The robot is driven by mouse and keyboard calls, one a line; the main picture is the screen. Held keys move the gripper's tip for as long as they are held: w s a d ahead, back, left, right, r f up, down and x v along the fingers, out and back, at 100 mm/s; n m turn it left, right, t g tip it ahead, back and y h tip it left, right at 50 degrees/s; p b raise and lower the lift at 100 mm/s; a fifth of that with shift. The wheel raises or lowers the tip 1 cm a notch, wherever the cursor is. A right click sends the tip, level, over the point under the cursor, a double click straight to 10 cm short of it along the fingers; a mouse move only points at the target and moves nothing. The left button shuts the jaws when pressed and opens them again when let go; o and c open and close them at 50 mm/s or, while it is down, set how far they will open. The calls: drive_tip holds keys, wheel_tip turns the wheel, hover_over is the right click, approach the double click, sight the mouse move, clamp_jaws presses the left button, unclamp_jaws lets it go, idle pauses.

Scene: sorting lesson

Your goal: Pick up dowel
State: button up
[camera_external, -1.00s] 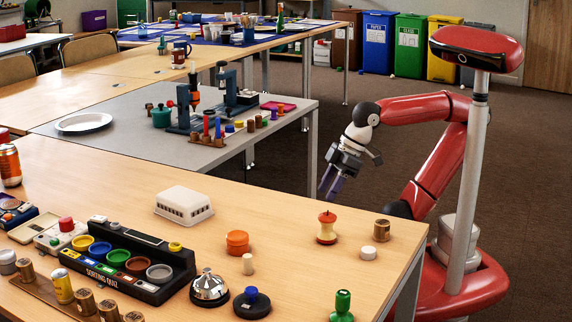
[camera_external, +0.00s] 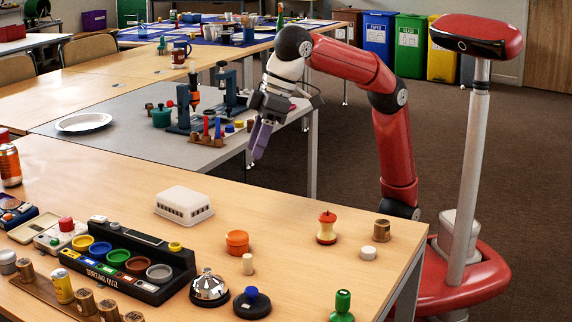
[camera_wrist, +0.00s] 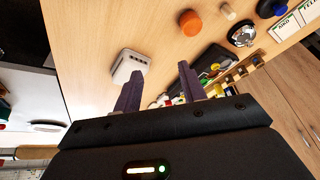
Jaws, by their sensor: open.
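The dowel (camera_external: 248,264) is a short, pale wooden cylinder standing upright on the front table, between an orange round tub (camera_external: 237,242) and a silver bell (camera_external: 209,288). It also shows near the top of the wrist view (camera_wrist: 228,11). My gripper (camera_external: 260,142) is open and empty, fingers pointing down, well above and behind the dowel near the table's far edge. In the wrist view my gripper's two purple fingers (camera_wrist: 160,72) stand apart with nothing between them.
A white vented box (camera_external: 184,203) lies left of the tub. The black sorting quiz tray (camera_external: 150,292) and a black disc with a blue knob (camera_external: 252,303) stand nearby. A red-and-cream spool-shaped piece (camera_external: 327,228) is on the right. The table between box and tub is clear.

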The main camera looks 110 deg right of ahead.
drive_tip(key=p, duration=0.1)
approach(249, 255)
drive_tip(key=shift+h, duration=0.3)
drive_tip(key=x, duration=1)
drive_tip(key=shift+w+a+f+b, duration=0.2)
drive_tip(key=shift+a+f+b, duration=0.05)
drive_tip(key=shift+f+b, duration=0.05)
clamp_jaws()
